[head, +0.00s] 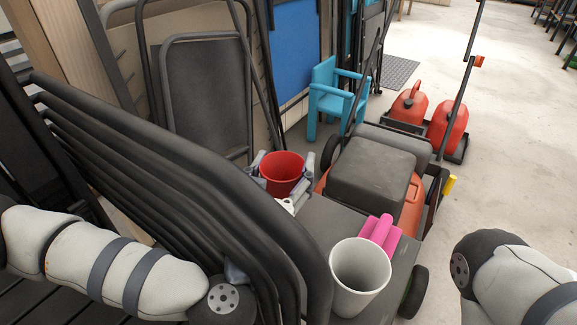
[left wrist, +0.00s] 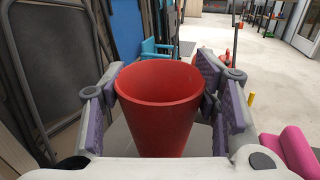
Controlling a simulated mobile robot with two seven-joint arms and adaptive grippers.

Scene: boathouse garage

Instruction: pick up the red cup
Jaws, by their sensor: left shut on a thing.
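The red cup (head: 283,174) is a tapered, open-topped cup, and it appears upright. My left gripper (head: 280,170) is shut on it, with one finger on each side. In the left wrist view the red cup (left wrist: 160,103) fills the middle between the purple pads of my left gripper (left wrist: 160,98). The cup's base is hidden, so I cannot tell whether it touches the dark surface below. My right gripper is out of view; only part of that arm shows at the lower right.
A white cup (head: 359,275) and a pink object (head: 380,234) are on the dark grey surface (head: 325,222). A mower (head: 371,172) stands behind. Dark stacked tubes (head: 170,150) lie close on the left. A turquoise chair (head: 334,95) and red fuel cans (head: 447,126) stand farther back.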

